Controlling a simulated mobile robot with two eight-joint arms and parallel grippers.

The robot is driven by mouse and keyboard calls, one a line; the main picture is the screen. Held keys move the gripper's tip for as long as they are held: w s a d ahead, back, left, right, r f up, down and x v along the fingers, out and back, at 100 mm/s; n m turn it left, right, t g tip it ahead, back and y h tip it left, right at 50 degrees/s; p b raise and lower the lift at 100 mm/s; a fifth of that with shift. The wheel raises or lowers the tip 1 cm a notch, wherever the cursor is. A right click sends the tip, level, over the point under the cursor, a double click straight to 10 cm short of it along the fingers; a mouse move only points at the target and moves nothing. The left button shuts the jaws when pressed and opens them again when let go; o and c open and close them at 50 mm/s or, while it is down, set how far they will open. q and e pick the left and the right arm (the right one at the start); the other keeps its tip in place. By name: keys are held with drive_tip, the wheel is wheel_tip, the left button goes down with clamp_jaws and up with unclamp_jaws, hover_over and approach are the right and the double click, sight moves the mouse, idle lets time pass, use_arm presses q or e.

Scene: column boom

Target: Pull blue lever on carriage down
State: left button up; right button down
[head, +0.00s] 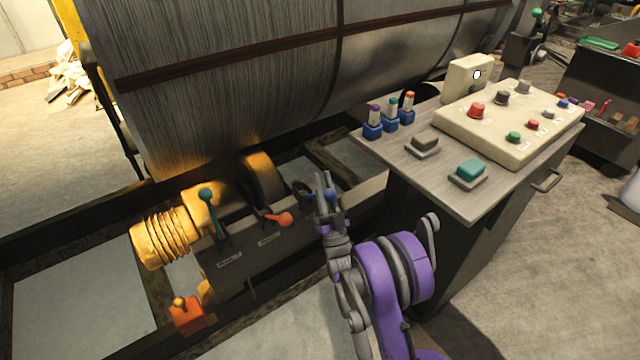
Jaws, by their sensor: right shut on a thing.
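The carriage (225,270) is a dark box with yellow parts below the big cylinder. The blue lever (331,194) shows as a small blue knob at the carriage's right end, at the fingers of my right gripper (326,190). My right gripper is shut on the blue lever; the fingers hide most of it, so its angle is hard to tell. A teal lever (207,195) stands upright at the left of the carriage. An orange-red lever (283,219) leans to the right, between the teal lever and my gripper. My left gripper is not in view.
A control desk (478,207) with buttons and small coloured switches stands close on the right. The big ribbed cylinder (240,70) hangs over the carriage. A small orange box (188,314) with a yellow knob is at the lower left. Concrete floor is open at front right.

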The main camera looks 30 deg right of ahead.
drive_tip(key=shift+s+d+h, duration=0.15)
drive_tip(key=shift+s+h, duration=0.15)
drive_tip(key=shift+s, duration=0.1)
drive_tip(key=c, duration=0.9)
unclamp_jaws()
drive_tip(key=shift+s+r+m+h, duration=0.1)
drive_tip(key=shift+m+h, duration=0.2)
drive_tip(key=shift+c, duration=0.2)
drive_tip(key=shift+o, duration=0.3)
drive_tip(key=shift+s+r, duration=0.1)
drive_tip(key=shift+s, duration=0.05)
drive_tip(key=shift+w, duration=0.2)
drive_tip(key=v, duration=1.1)
drive_tip(key=shift+w, duration=0.15)
